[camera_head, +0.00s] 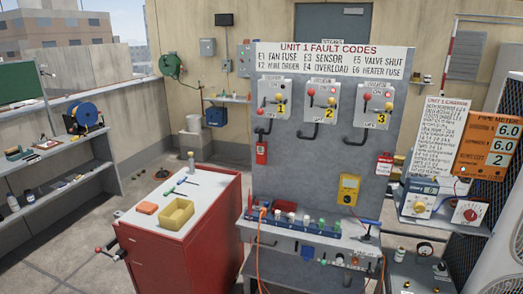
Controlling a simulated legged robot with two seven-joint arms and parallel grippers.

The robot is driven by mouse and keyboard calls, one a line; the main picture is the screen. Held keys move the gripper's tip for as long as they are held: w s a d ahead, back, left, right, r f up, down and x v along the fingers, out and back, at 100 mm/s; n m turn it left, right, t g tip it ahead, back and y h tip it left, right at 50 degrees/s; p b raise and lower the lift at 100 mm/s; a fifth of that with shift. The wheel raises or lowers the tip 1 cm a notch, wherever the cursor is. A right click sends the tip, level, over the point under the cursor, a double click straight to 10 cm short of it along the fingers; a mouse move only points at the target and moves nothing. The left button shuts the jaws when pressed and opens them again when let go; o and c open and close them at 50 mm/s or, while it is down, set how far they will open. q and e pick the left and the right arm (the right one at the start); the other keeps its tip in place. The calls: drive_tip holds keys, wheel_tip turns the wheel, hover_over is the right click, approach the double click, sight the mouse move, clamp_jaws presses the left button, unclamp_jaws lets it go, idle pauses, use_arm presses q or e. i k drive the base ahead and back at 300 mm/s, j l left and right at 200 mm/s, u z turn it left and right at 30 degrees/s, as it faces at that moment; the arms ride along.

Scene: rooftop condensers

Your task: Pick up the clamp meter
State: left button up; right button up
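A yellow handheld meter (348,190) with a dark face is upright against the grey panel (300,185), right of its middle and just above the panel's ledge. It is the only thing I see that looks like the clamp meter; its jaw is too small to make out. Nothing covers it. Neither of my grippers shows in the head view, and nothing is touching the meter.
A ledge below the meter holds a row of small parts (292,218). Instruments (420,198) stand at right. Grey floor (60,245) is clear at left.

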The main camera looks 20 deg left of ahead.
sight(260, 146)
drive_tip(key=i+j+z, duration=0.2)
drive_tip(key=z, duration=0.2)
drive_tip(key=i+j+z, duration=0.1)
drive_tip(key=j+z, duration=0.25)
drive_tip(key=i+j+z, duration=0.1)
drive_tip(key=j+z, duration=0.3)
